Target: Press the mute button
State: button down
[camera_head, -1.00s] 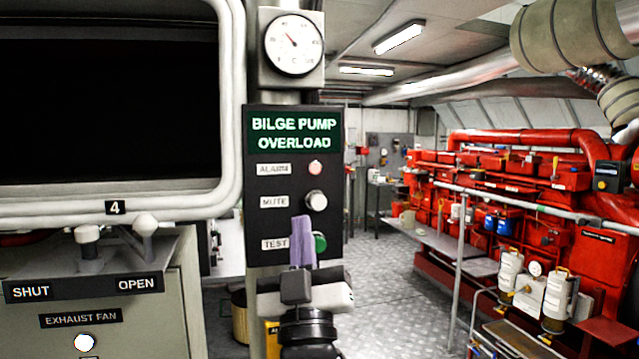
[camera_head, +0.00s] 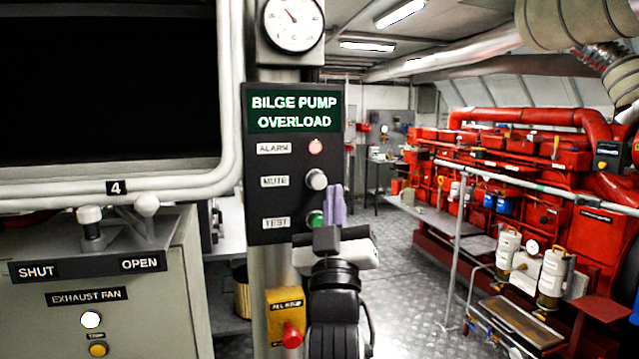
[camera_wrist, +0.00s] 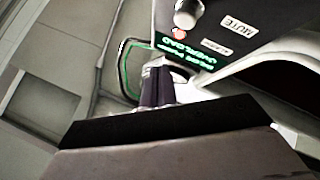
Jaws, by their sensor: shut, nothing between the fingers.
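The mute button (camera_head: 316,180) is a round pale knob beside the MUTE label (camera_head: 275,181) on the black BILGE PUMP OVERLOAD panel (camera_head: 262,204). In the wrist view the mute button (camera_wrist: 187,14) shows at the top edge, beyond the fingers. My gripper (camera_head: 334,200) has purple fingers, shut and empty. In the head view its tips appear just right of and below the mute button, overlapping the panel's right edge. I cannot tell their depth gap to the panel. The gripper (camera_wrist: 157,85) also shows in the wrist view, apart from the mute button.
A yellow box with a red knob (camera_head: 290,333) hangs lower on the post. Open floor lies to the right.

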aim_at(322, 176)
jog(key=shift+w+a, duration=0.25)
jog(key=shift+w, duration=0.55)
jog(key=shift+w+a, duration=0.3)
jog(key=shift+w, duration=0.5)
jog(key=shift+w+a, duration=0.25)
jog(key=shift+w, duration=0.55)
jog(key=shift+w+a, duration=0.1)
jog(key=shift+w, duration=0.3)
jog(key=shift+w+a, duration=0.15)
jog(key=shift+w, duration=0.3)
dwell(0.8)
dwell(0.4)
jog(key=shift+s+d, duration=0.25)
jog(key=shift+s, duration=0.6)
jog(key=s, duration=0.1)
jog(key=s+d, duration=0.1)
jog(key=s, duration=0.2)
jog(key=shift+s+d, duration=0.3)
jog(key=shift+s, duration=0.1)
